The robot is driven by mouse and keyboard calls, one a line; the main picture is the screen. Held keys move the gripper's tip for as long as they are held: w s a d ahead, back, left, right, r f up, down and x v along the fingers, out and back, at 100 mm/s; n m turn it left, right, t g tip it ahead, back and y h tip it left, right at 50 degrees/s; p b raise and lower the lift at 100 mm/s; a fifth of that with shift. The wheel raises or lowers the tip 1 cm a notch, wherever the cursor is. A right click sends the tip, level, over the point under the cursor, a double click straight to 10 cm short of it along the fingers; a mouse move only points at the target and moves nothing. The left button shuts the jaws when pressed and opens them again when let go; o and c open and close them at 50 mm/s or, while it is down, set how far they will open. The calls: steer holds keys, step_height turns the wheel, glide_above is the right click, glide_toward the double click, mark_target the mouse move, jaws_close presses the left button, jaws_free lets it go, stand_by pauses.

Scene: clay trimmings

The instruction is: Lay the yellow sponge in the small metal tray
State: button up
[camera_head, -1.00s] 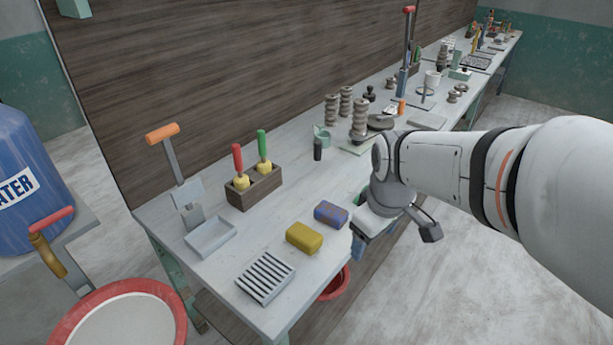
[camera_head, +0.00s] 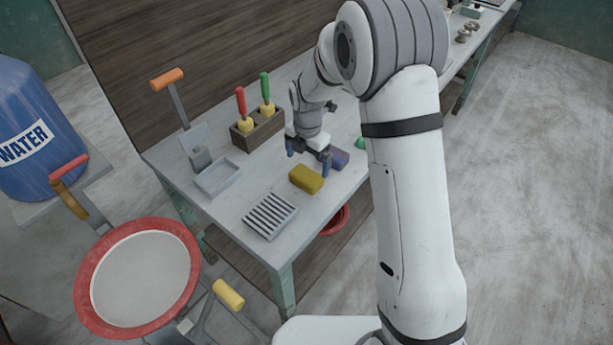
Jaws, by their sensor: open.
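The yellow sponge (camera_head: 305,180) lies on the workbench near its front edge. The small metal tray (camera_head: 230,187), shallow and grey, sits on the bench to the left of the sponge and looks empty. My gripper (camera_head: 308,160) is open, with its fingers pointing down, just behind the yellow sponge in the picture. I cannot tell its exact height above the bench. Nothing shows between its fingers.
A purple-blue block (camera_head: 338,158) lies right beside the sponge, partly behind a finger. A slatted rack (camera_head: 270,215) lies at the front. A wooden holder (camera_head: 258,138) with red- and green-handled tools stands behind. My arm hides much of the bench's right part.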

mark_target(306, 174)
steer(key=shift+w+a+f+p, duration=0.1)
steer(key=shift+f+p, duration=0.8)
steer(key=shift+f, duration=1.85)
steer(key=shift+c, duration=0.4)
steer(key=c, duration=0.8)
steer(key=shift+r, duration=0.15)
